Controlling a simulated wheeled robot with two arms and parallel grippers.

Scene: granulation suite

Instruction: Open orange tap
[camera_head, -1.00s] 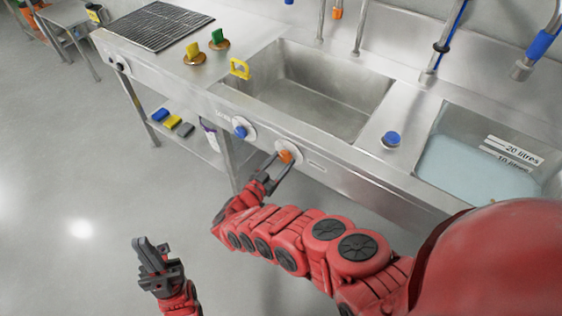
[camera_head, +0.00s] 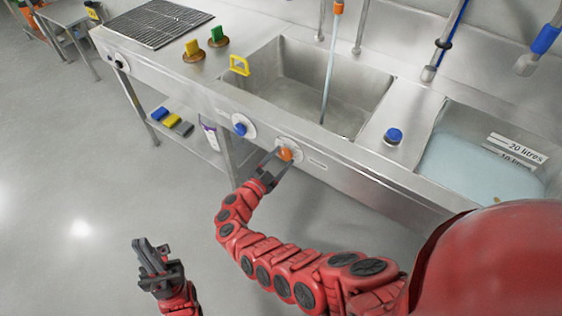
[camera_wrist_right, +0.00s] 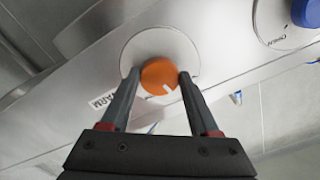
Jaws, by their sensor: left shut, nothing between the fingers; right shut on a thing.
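The orange tap knob (camera_head: 285,154) is on the front panel of the steel sink unit. It also shows in the right wrist view (camera_wrist_right: 160,77), with a white mark on its face. My right gripper (camera_head: 279,157) is shut on this knob, one finger on each side; in the wrist view its fingertips (camera_wrist_right: 158,76) touch the knob's sides. Water runs from the orange-tipped spout (camera_head: 337,8) as a thin stream (camera_head: 329,75) into the left basin (camera_head: 300,95). My left gripper (camera_head: 143,246) is shut and empty, low over the floor, away from the sink.
A blue knob (camera_head: 240,129) sits left of the orange one; it shows in the wrist view (camera_wrist_right: 306,12). The right basin (camera_head: 436,125) holds bluish water. Another blue knob (camera_head: 393,136) stands between the basins. A yellow handle (camera_head: 239,66) is at the basin's edge. The floor at left is clear.

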